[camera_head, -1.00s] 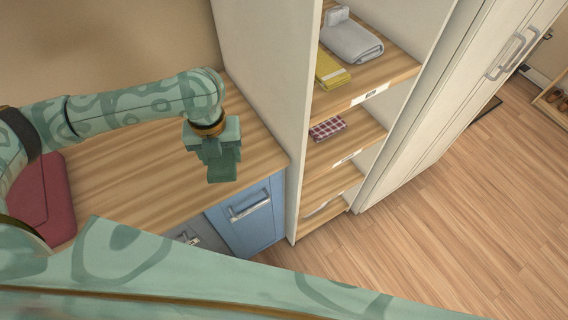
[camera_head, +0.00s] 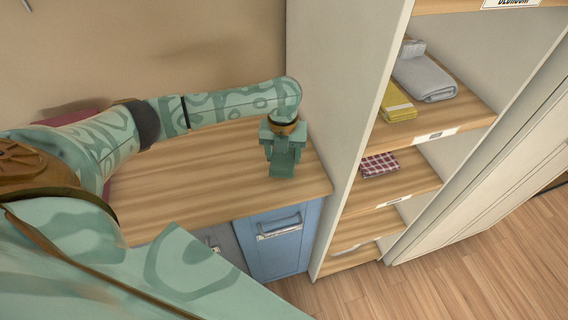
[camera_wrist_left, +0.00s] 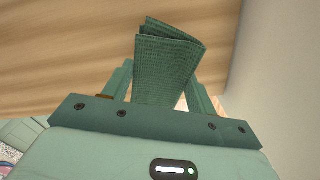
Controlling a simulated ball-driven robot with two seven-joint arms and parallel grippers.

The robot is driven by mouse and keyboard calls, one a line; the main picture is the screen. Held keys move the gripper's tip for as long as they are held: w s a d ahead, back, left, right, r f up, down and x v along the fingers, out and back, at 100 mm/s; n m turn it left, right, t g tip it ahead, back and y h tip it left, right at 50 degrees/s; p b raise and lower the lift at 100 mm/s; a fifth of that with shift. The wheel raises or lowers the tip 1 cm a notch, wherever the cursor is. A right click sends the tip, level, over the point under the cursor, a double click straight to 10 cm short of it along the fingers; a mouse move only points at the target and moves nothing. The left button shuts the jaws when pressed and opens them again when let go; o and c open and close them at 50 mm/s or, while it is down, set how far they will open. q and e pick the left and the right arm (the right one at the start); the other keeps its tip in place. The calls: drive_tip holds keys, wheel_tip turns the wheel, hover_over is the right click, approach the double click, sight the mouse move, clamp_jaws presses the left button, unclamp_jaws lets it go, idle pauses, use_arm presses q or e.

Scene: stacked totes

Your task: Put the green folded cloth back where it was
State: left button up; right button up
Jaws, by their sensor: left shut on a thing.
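The green folded cloth (camera_wrist_left: 165,62) is dark green and ribbed. In the left wrist view it stands up between the fingers of my left gripper (camera_wrist_left: 165,85), which is shut on it. In the head view my left gripper (camera_head: 281,168) is above the right end of the wooden counter, left of the open shelf unit. The cloth is hard to tell from the gripper there. My right gripper is not in view.
The shelf unit (camera_head: 349,105) holds a grey folded towel (camera_head: 425,78), a yellow cloth (camera_head: 397,104) and a red checked cloth (camera_head: 380,165) on its shelves.

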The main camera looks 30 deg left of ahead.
sight(283, 161)
use_arm(q)
drive_tip(key=shift+w+a+f, duration=0.15)
drive_tip(key=shift+w+f, duration=0.1)
drive_tip(key=shift+f, duration=0.1)
drive_tip(key=shift+f+b, duration=0.7)
drive_tip(key=shift+f, duration=0.75)
drive_tip(key=shift+f, duration=0.2)
drive_tip(key=o, duration=0.9)
drive_tip(key=shift+o, duration=0.2)
wheel_tip(283, 161, up, 12)
drive_tip(key=p, duration=0.4)
drive_tip(key=shift+r, duration=0.2)
